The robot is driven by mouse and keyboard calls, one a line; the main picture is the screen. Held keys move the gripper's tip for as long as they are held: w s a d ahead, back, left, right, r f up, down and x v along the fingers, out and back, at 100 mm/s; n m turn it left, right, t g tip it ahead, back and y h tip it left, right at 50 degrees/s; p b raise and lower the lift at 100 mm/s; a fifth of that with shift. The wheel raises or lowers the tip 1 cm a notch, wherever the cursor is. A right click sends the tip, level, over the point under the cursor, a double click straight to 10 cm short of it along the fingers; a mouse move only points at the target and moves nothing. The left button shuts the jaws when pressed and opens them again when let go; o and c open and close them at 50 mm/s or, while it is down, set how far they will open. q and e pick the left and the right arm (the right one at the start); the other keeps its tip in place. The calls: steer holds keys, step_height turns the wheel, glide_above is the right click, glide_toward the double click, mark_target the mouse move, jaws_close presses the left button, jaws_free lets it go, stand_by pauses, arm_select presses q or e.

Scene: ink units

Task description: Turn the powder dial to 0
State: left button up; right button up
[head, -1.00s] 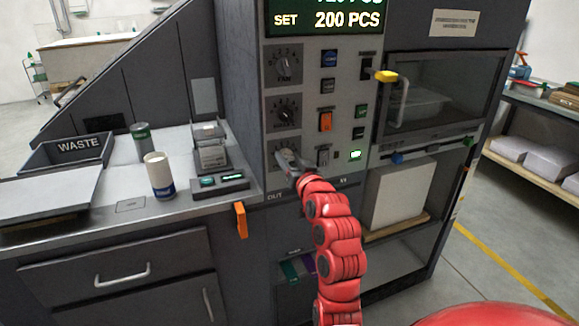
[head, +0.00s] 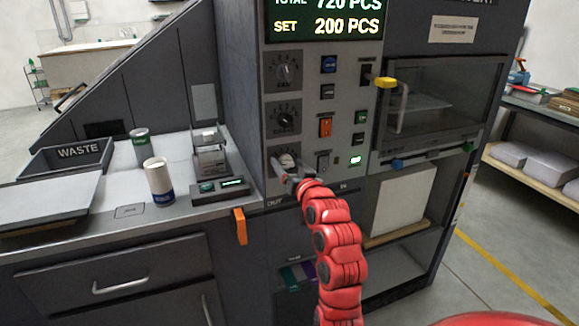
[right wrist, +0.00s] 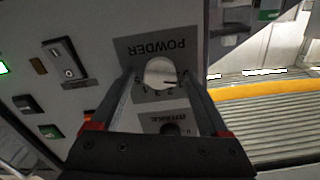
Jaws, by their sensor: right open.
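The powder dial (right wrist: 160,72) is a pale round knob on a grey panel, below the upside-down word POWDER in the right wrist view. In the head view the dial (head: 287,157) is the lowest of three on the panel. My right gripper (right wrist: 158,78) is open, its fingers on either side of the dial; I cannot tell whether they touch it. In the head view the right gripper (head: 282,168) partly covers the dial. My left gripper is not in view.
Two other dials (head: 284,117) sit above, with several switches (head: 325,127) to their right. A yellow-handled lever (head: 384,82) sticks out by the glass door. A counter at left holds a white cup (head: 158,180), a scale (head: 220,186) and a waste bin (head: 70,155).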

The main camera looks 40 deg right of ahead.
steer(key=p+v, duration=1.4)
steer(key=v, duration=0.3)
steer(key=shift+s, duration=0.2)
